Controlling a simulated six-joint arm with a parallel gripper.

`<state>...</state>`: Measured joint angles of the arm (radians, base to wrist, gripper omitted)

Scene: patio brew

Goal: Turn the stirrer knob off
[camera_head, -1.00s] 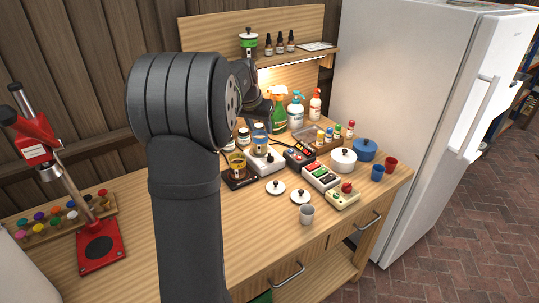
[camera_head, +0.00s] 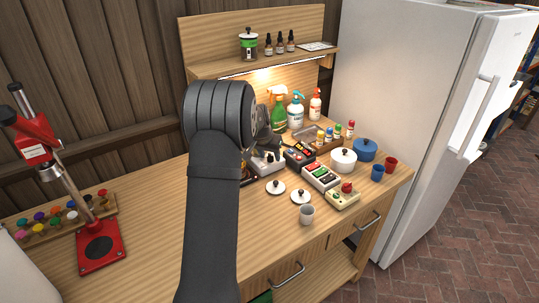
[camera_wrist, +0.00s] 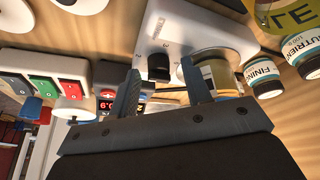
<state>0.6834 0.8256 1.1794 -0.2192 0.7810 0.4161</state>
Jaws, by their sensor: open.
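The white stirrer (camera_wrist: 200,28) fills the upper middle of the wrist view, with printed marks around its black knob (camera_wrist: 158,66). My gripper (camera_wrist: 161,72) is open, with one finger on each side of the knob in the picture. I cannot tell whether either finger touches it. A glass beaker (camera_wrist: 220,75) shows just right of the right finger. In the head view the stirrer (camera_head: 268,163) is partly hidden by my arm, and the fingers cannot be made out clearly.
A box with red and green switches (camera_head: 320,177) and a dark device with coloured buttons (camera_head: 299,154) stand right of the stirrer. Small labelled jars (camera_wrist: 262,78) sit close by in the wrist view. A grey cup (camera_head: 307,214) stands near the front; the bench's left middle is clear.

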